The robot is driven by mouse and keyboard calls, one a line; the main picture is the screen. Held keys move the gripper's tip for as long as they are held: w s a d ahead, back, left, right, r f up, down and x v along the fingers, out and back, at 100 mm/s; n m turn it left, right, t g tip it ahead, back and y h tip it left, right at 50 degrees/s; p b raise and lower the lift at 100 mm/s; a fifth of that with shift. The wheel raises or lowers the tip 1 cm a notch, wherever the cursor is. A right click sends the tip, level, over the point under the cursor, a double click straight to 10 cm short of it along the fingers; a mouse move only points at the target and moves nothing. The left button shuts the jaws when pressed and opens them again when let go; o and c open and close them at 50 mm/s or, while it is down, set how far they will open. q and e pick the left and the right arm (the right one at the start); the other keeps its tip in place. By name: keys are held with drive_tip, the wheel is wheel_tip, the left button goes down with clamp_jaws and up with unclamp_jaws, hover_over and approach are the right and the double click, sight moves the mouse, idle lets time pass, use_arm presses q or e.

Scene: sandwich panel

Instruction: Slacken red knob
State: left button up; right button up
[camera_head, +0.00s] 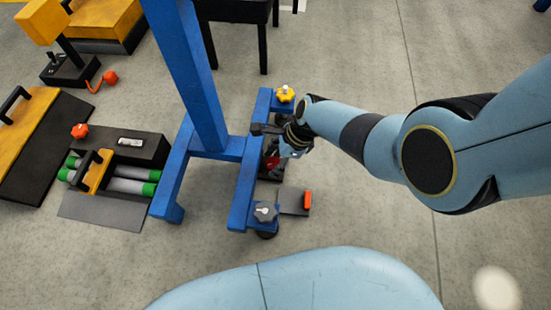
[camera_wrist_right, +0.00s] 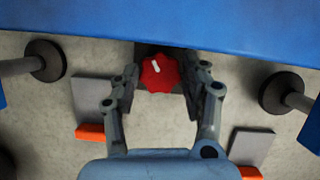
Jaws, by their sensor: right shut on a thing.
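The red knob (camera_wrist_right: 159,76) with a white pointer mark sits in front of the blue frame in the right wrist view. My right gripper (camera_wrist_right: 160,82) has its two fingers on either side of the knob, closed on it. In the head view the right gripper (camera_head: 285,150) is at the blue frame's right bar, and only a small red part of the knob (camera_head: 271,161) shows beside it. My left gripper is in neither view.
The blue frame (camera_head: 239,198) also carries a yellow knob (camera_head: 285,94) and a grey knob (camera_head: 265,211) on either side of the red one. A grey plate with an orange end (camera_head: 307,200) lies to the right. Open floor lies further right.

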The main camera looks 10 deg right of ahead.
drive_tip(key=o, duration=1.1)
drive_tip(key=shift+o, duration=0.2)
drive_tip(key=v, duration=1.2)
